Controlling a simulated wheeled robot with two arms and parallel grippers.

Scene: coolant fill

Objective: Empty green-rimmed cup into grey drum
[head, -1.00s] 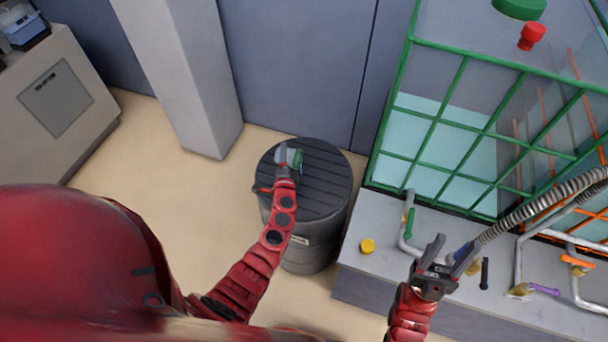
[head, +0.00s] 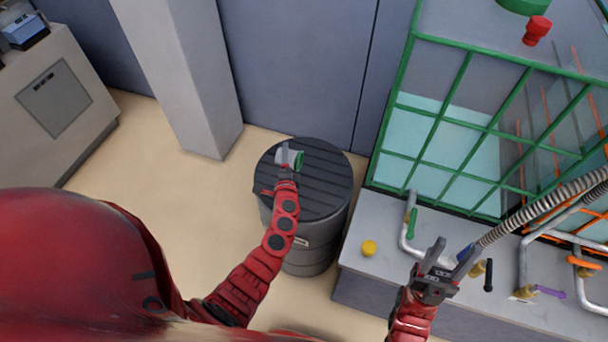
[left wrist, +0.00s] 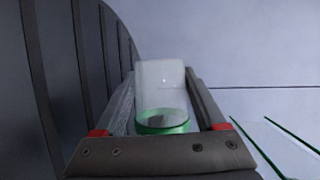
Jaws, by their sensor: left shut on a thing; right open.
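The green-rimmed cup (head: 297,160) is whitish and see-through. My left gripper (head: 288,157) is shut on it, over the ridged top of the grey drum (head: 325,178). In the head view the cup is tipped on its side with its rim toward the right. In the left wrist view the cup (left wrist: 160,85) sits between both fingers, its green rim toward the camera. I cannot make out any contents. The drum's ridged top (left wrist: 75,60) fills the left of that view. My right gripper (head: 453,256) is open and empty above the grey bench.
The grey bench (head: 375,290) holds a yellow cap (head: 369,248), pipes and coloured valve handles. A ribbed hose (head: 530,212) with a blue end comes near my right gripper. A green-framed tank (head: 450,130) stands behind. A pillar (head: 185,80) stands left of the drum.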

